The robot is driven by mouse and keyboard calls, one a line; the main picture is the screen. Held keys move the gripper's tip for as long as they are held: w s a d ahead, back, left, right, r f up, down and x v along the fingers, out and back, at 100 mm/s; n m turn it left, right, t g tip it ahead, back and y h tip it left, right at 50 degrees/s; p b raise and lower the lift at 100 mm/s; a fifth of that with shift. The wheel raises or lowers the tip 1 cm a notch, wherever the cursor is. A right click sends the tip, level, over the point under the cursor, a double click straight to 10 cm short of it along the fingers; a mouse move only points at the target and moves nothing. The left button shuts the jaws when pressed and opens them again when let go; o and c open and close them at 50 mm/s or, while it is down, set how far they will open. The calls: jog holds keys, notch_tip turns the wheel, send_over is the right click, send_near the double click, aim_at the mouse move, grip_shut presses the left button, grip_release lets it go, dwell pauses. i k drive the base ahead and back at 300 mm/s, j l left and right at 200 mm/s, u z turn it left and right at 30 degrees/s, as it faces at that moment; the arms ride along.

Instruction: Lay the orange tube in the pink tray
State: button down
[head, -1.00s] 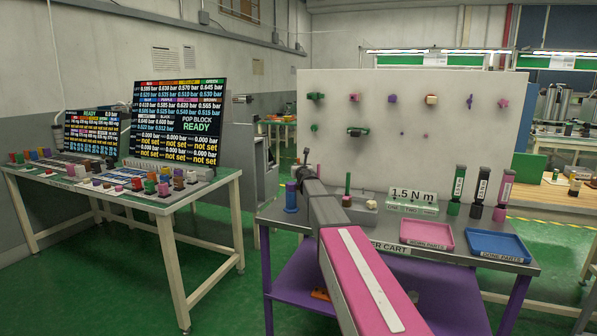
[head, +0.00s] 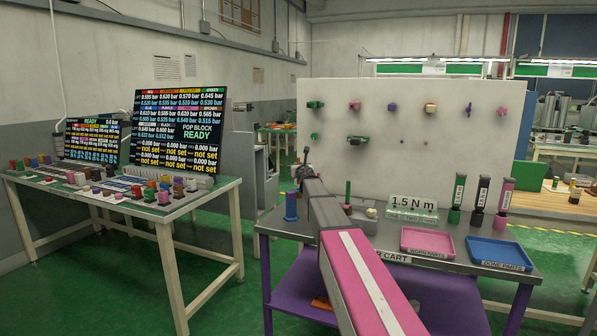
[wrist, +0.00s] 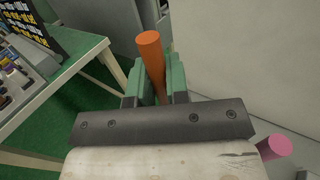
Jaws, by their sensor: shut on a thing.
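The orange tube (wrist: 152,58) is held between the two green fingers of my gripper (wrist: 157,84) in the wrist view. It sticks out beyond the fingertips. In the head view my arm reaches away over the cart, and its far end is small beside the left edge of the white panel; the tube cannot be made out there. The pink tray (head: 428,254), labelled WORN PARTS, lies on the cart top to the right of my arm. It looks empty, and my gripper is well away from it.
A blue tray (head: 499,265) sits right of the pink one. Behind them stand several upright tools (head: 480,205) and a 1.5 N m sign (head: 411,203). A white panel (head: 450,160) with mounted parts rises behind. A blue cylinder (head: 291,206) stands at the cart's left.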

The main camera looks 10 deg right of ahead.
aim_at(425, 244)
jog(key=k, duration=0.5)
jog(key=k+l, duration=0.15)
jog(key=k, duration=0.35)
jog(key=k+z, duration=0.4)
jog(key=i+j+z, duration=0.15)
jog(key=z, duration=0.25)
jog(key=i+j+z, duration=0.1)
jog(key=z, duration=0.35)
jog(key=j+z, duration=0.25)
jog(key=z, duration=0.15)
jog(key=i+j+z, duration=0.1)
jog(key=j+z, duration=0.15)
jog(key=z, duration=0.15)
